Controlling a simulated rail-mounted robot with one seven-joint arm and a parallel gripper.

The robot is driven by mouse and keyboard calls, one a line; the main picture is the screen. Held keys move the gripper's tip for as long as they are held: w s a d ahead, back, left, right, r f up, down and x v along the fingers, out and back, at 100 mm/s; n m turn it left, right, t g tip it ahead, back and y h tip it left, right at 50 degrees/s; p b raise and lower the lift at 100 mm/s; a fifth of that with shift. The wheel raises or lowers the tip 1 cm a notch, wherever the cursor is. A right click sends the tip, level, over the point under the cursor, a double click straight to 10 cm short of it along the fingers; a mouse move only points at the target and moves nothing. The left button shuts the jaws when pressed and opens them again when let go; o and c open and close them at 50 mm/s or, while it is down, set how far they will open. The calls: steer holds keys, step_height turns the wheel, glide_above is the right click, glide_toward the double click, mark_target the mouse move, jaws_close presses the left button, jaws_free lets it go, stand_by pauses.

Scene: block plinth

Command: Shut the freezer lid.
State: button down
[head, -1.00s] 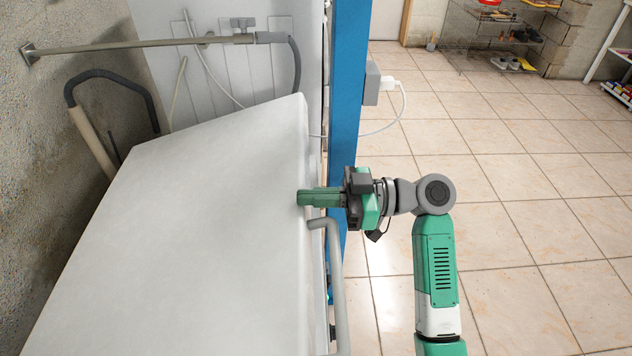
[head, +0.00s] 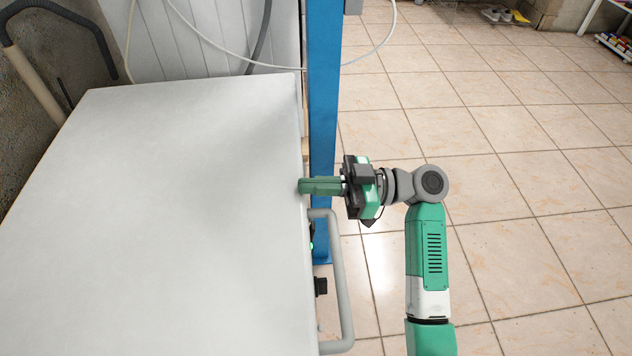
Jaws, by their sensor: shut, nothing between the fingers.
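The white freezer lid (head: 185,200) fills the left half of the head view and looks flat, lying down over the freezer body. A grey bar handle (head: 341,285) runs along its right side. My gripper (head: 303,186) is shut and empty, with its green fingertips at the lid's right edge, just beyond the upper end of the handle. The fingertips look to be touching or very close to the lid. The freezer body is mostly hidden under the lid; a small green light (head: 311,246) and a dark knob (head: 321,287) show at its right side.
A blue post (head: 323,120) stands just behind my gripper. A white cable (head: 375,48) hangs across the back by a white panelled wall (head: 215,35). A grey hose and pipe (head: 35,70) are at the upper left.

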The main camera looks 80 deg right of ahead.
step_height(320, 180, down, 3)
steer(key=shift+w+r, duration=0.1)
steer(key=shift+r, duration=0.1)
step_height(320, 180, up, 6)
steer(key=r+p, duration=0.1)
steer(key=p, duration=0.2)
steer(key=f+p+v, duration=0.2)
steer(key=v, duration=0.8)
steer(key=shift+a+f, duration=0.15)
steer(key=shift+f, duration=0.05)
